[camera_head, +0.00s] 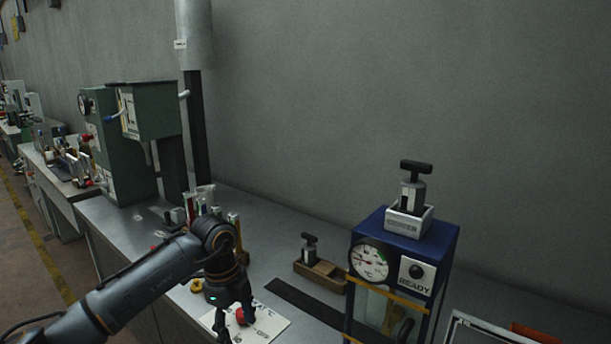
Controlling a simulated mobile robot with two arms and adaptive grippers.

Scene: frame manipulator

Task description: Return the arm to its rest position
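My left arm (150,285) reaches in from the lower left and bends down over the bench. My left gripper (235,322) points down above a white sheet (265,326), its fingers apart. A small red object (241,317) shows between or just behind the fingers; I cannot tell whether they touch it. My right gripper is not in view.
A blue device (447,250) with a gauge and a READY panel stands right, a black-handled tool (411,190) on top. A wooden block (321,276) holds a similar tool. A green machine (125,160) and several small tubes (190,207) stand behind my arm.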

